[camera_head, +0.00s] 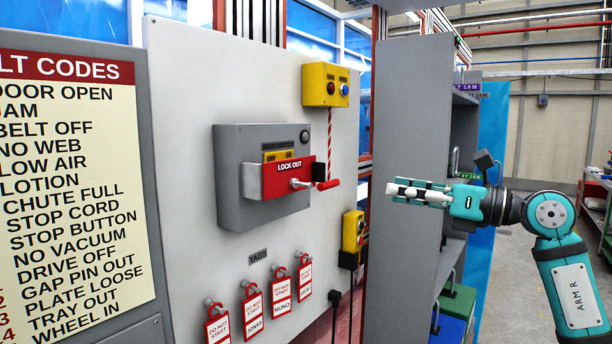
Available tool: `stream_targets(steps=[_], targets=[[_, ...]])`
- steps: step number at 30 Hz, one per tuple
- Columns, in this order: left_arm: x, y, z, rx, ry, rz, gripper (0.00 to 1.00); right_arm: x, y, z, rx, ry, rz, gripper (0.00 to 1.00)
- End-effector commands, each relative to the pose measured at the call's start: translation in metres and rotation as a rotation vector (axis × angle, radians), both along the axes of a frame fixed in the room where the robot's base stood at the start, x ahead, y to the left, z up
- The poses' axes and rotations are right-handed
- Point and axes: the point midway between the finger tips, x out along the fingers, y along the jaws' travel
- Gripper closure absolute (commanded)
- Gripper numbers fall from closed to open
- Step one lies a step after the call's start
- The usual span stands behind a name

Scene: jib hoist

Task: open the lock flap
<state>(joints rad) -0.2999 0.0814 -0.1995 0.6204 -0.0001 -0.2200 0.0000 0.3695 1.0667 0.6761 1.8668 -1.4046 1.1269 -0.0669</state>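The red flap marked LOCK OUT (284,178) lies across the front of a grey switch box (232,160) on the pale wall panel. A light metal lever handle (300,184) sticks out at the flap's lower right. A yellow label shows partly above the flap. My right gripper (396,191) is to the right of the box, apart from the flap, its fingers pointing left. I see its fingers from the side and cannot tell whether they are apart. Nothing shows held in it. My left gripper is not in view.
A yellow button box (325,84) with a red-and-white cord hanging to a red handle (329,184) is right of the switch box. Several red tags hang below on hooks. A grey cabinet (404,120) stands behind my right gripper. A code board (70,190) fills the left.

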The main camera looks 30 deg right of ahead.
Motion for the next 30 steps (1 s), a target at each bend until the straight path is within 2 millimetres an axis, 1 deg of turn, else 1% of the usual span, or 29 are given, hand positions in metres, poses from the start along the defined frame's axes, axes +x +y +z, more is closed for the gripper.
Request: stream_targets(steps=[1,3,5,8,11,18,24,30], targets=[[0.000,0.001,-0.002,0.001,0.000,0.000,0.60,-0.015,0.004,0.014,-0.097,-0.025,-0.037,0.67],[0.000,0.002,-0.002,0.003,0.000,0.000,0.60,-0.025,0.006,0.023,-0.174,-0.040,-0.074,0.67],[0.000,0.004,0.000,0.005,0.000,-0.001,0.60,-0.028,0.007,0.028,-0.203,-0.045,-0.090,0.67],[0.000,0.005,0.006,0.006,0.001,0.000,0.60,-0.021,0.010,0.030,-0.209,-0.042,-0.093,0.67],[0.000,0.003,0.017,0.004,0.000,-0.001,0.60,-0.006,0.016,0.032,-0.206,-0.042,-0.091,0.67],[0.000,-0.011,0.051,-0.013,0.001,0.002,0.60,0.042,0.036,0.035,-0.201,-0.043,-0.089,0.67],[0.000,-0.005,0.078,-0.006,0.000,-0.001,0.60,0.082,0.053,0.035,-0.200,-0.044,-0.088,0.67],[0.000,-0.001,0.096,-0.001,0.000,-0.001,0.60,0.114,0.066,0.032,-0.198,-0.044,-0.088,0.67]])
